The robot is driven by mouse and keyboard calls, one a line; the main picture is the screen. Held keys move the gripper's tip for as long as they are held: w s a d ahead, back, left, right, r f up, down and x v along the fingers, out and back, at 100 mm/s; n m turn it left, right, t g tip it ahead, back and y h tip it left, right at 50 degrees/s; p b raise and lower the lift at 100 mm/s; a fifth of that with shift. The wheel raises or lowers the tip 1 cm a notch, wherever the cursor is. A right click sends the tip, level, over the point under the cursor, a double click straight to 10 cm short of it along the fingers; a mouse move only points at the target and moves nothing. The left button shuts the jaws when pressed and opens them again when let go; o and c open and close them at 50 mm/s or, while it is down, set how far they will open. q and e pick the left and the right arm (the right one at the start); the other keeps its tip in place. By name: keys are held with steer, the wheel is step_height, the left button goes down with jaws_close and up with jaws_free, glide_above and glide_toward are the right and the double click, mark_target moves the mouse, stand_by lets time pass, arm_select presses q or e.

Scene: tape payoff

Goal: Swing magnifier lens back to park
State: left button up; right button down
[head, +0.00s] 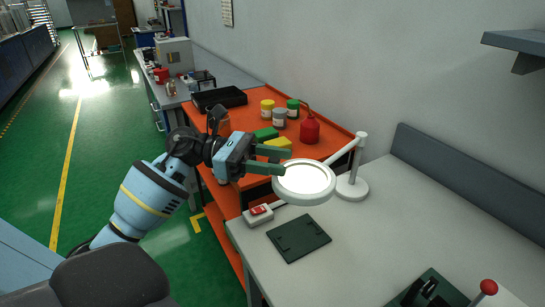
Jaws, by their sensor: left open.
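The magnifier lens (304,180) is a round white ring with a bright centre, held out level over the left end of the grey bench. Its white arm (345,149) runs up and right to a post on a round white base (351,188). My left gripper (286,161) comes in from the left, open, with its two dark green fingers pointing right. The fingertips are at the lens's far-left rim; I cannot tell whether they touch it. My right gripper is not in view.
A dark green mat (299,238) and a small white box with a red switch (258,213) lie below the lens. A red knob (488,287) stands at lower right. The grey bench's middle is clear.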

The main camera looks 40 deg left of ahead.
arm_select(q)
jaws_close()
stand_by(0.3)
steer(key=shift+d, duration=0.2)
